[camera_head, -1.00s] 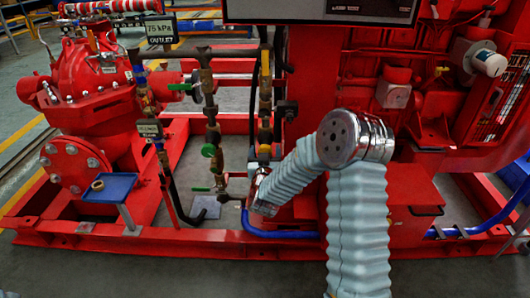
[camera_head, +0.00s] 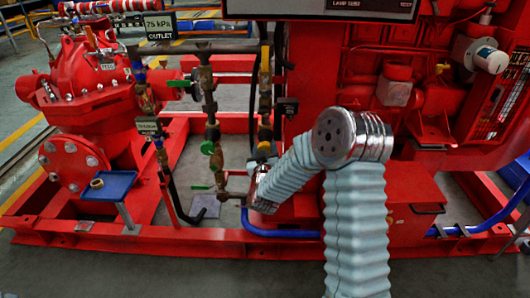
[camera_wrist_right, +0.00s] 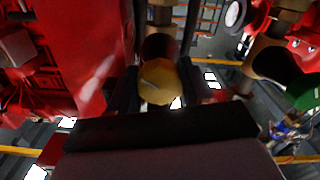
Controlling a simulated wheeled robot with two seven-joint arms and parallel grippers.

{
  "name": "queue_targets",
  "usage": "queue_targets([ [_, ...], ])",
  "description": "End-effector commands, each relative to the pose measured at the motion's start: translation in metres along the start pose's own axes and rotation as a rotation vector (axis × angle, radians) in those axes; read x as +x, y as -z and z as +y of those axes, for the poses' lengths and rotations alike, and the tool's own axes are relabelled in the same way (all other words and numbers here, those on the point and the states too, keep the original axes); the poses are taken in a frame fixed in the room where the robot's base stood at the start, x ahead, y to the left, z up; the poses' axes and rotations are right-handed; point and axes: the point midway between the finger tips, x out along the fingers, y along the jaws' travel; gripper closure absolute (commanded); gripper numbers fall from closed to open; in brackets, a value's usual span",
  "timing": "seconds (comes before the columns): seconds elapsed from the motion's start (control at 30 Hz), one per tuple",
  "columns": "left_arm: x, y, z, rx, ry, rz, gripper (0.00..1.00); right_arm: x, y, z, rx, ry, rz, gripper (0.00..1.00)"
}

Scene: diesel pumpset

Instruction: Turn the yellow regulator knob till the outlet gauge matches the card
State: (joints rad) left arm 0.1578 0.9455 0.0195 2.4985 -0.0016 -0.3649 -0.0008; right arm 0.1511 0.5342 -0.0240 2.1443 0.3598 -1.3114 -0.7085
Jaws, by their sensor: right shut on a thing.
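The yellow regulator knob (camera_wrist_right: 160,82) sits between the two dark fingers of my right gripper (camera_wrist_right: 160,92) in the right wrist view. The gripper is shut on it. In the head view my right gripper (camera_head: 263,154) is at the lower part of the right-hand vertical pipe, and the knob is mostly hidden there. A black sign (camera_head: 160,26) reading 75 kPa OUTLET stands at upper left. A smaller display (camera_head: 149,126) with a kPa reading is below it, its figures too small to read surely. My left gripper is not in view.
Pipes with a green-handled valve (camera_head: 208,147) stand just left of my right gripper. A red pump (camera_head: 85,75) is at left, with a blue tray (camera_head: 109,186) in front. The red engine block (camera_head: 420,100) is close on the right. A red base rail runs along the front.

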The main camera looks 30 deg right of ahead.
Motion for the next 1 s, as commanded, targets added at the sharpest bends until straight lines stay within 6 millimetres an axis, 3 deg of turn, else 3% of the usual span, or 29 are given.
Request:
queue_targets([
  [0.6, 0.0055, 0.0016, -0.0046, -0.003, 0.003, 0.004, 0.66, 0.0000, 0.0009, -0.0003, -0.510, 0.001, 0.001, 0.82],
  [1.0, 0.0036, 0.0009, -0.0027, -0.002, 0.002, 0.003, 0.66, 0.0001, 0.0007, -0.0001, -0.654, 0.001, 0.001, 0.82],
])
